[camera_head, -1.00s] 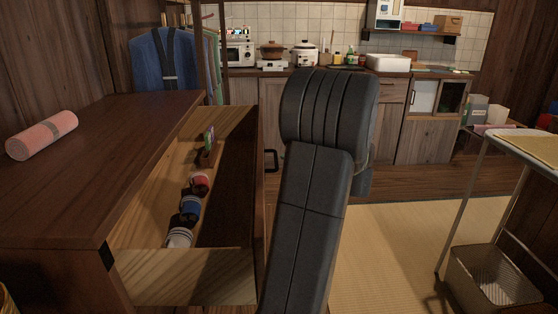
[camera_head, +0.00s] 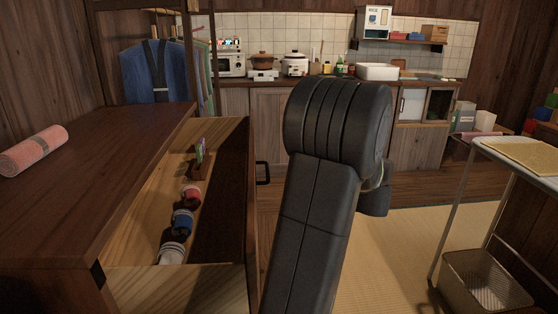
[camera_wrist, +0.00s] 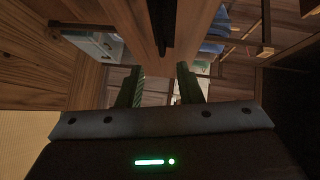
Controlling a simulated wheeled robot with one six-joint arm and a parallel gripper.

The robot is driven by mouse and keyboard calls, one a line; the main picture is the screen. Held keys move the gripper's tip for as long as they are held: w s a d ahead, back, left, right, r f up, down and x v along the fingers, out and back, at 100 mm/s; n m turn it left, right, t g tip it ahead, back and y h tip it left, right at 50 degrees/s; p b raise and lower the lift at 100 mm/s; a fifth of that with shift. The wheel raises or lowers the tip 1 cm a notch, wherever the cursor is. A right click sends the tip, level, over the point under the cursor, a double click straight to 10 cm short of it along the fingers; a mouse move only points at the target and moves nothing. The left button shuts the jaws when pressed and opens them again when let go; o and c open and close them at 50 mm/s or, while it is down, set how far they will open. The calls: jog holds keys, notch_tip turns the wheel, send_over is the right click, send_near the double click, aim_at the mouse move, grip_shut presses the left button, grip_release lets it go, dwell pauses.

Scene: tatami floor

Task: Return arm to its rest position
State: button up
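My arm (camera_head: 317,225) rises through the middle of the head view, with its thick joint at the top. In that view my gripper is hidden behind the arm. In the wrist view my gripper (camera_wrist: 159,85) shows two dark fingers standing apart, with nothing visible held between them.
An open drawer (camera_head: 252,200) of the wooden cabinet (camera_head: 95,195) is left of my arm. It holds red, blue and white cylindrical items. A pink roll (camera_head: 33,150) lies on top. A light-topped table (camera_head: 490,146) stands right, above a basket (camera_head: 485,285). Tatami (camera_head: 400,260) between is clear.

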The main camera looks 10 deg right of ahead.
aim_at(268, 171)
jog(key=b+x, duration=0.2)
jog(key=x, duration=1)
jog(key=shift+w+a+f, duration=0.1)
jog(key=shift+w+a, duration=0.1)
jog(key=shift+w, duration=0.1)
jog(key=shift+w+a, duration=0.2)
jog(key=shift+a, duration=0.05)
